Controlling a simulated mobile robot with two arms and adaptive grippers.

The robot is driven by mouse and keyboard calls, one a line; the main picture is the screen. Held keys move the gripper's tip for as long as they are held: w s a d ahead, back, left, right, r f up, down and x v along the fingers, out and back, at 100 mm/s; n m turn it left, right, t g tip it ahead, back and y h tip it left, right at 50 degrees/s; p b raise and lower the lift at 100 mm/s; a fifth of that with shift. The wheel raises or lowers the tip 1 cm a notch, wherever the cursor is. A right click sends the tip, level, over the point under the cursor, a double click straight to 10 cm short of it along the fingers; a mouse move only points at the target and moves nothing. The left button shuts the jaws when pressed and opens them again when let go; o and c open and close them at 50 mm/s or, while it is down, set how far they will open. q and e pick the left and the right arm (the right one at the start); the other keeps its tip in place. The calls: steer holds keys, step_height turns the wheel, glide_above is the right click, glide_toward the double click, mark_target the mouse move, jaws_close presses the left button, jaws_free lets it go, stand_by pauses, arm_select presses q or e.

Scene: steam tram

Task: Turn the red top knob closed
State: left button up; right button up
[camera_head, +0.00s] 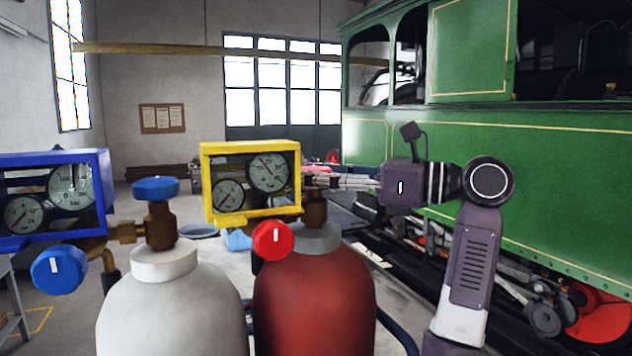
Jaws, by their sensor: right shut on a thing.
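The red gas bottle (315,305) stands upright in front of me, with a brass valve (315,208) on its neck. The red top knob (315,169) sits on that valve and is mostly hidden behind the fingers. My right gripper (318,181) reaches in from the right, its fingers level, and is shut on the red top knob. My left gripper is out of view.
A yellow-framed gauge pair (250,222) stands just left of the valve. A white bottle (172,310) with a blue top knob (155,188), a blue front knob (59,269) and a blue-framed gauge pair (104,190) is at left. The green tram (480,150) fills the right.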

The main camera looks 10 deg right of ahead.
steer(key=m+t+h, duration=0.2)
steer(key=t, duration=0.1)
steer(key=shift+s+a+h, duration=0.1)
steer(key=shift+h, duration=0.3)
steer(key=m+t+h, duration=0.2)
steer(key=m+h, duration=0.1)
steer(key=shift+r+t, duration=0.2)
steer(key=shift+t, duration=0.1)
steer(key=shift+m+t+h+p, duration=0.5)
steer(key=shift+m+h, duration=0.4)
steer(key=shift+h, duration=0.3)
steer(key=o, duration=0.9)
steer(key=shift+f, duration=0.15)
steer(key=shift+f, duration=0.1)
